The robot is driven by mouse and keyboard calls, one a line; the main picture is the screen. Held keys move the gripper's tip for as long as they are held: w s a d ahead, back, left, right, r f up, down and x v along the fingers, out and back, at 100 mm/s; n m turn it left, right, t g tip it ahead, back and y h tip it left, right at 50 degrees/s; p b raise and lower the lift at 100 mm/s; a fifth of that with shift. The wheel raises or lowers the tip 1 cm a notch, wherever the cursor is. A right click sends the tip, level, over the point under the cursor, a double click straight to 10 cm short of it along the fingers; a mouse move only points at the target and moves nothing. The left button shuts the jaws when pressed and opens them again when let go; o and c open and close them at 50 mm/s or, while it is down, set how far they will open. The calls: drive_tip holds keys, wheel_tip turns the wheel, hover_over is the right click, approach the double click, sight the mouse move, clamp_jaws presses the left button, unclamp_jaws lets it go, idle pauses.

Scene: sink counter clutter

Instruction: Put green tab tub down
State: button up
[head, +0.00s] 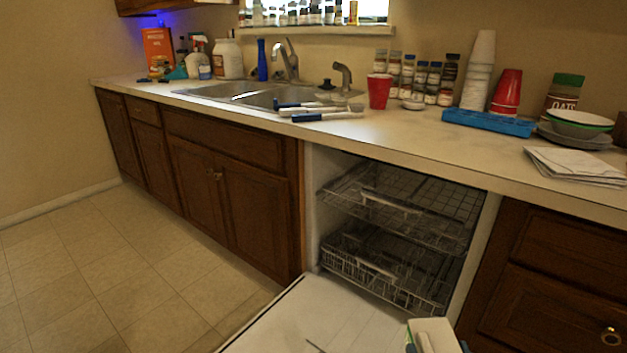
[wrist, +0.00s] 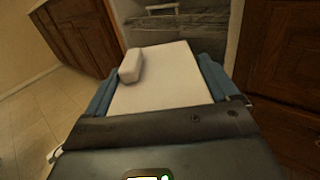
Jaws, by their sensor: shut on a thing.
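The green tab tub (head: 434,328) is a pale, boxy tub at the bottom edge of the head view, with a little green at its left side. In the wrist view the tub (wrist: 165,75) shows as a white block with a raised tab at its upper left. My gripper (wrist: 158,88) is shut on it, one blue finger along each side. The tub is held above or in front of the open dishwasher door; its height over the door cannot be told. Its lower part is hidden.
The dishwasher door (head: 300,318) is folded down, with two wire racks (head: 405,205) inside. The counter (head: 400,130) above holds a red cup (head: 379,91), blue-handled brushes (head: 326,116), a blue tray (head: 488,122) and folded paper (head: 575,165). The counter between cup and paper has some bare room.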

wheel_tip(320, 180, up, 10)
drive_tip(key=p, duration=0.8)
drive_tip(key=shift+r, duration=0.15)
drive_tip(key=f, duration=0.3)
drive_tip(key=s+f, duration=0.1)
drive_tip(key=f, duration=0.2)
drive_tip(key=s+f, duration=0.1)
drive_tip(key=f, duration=0.2)
drive_tip(key=shift+f, duration=0.4)
drive_tip(key=shift+s+f, duration=0.15)
drive_tip(key=shift+f, duration=0.3)
drive_tip(key=shift+d, duration=0.15)
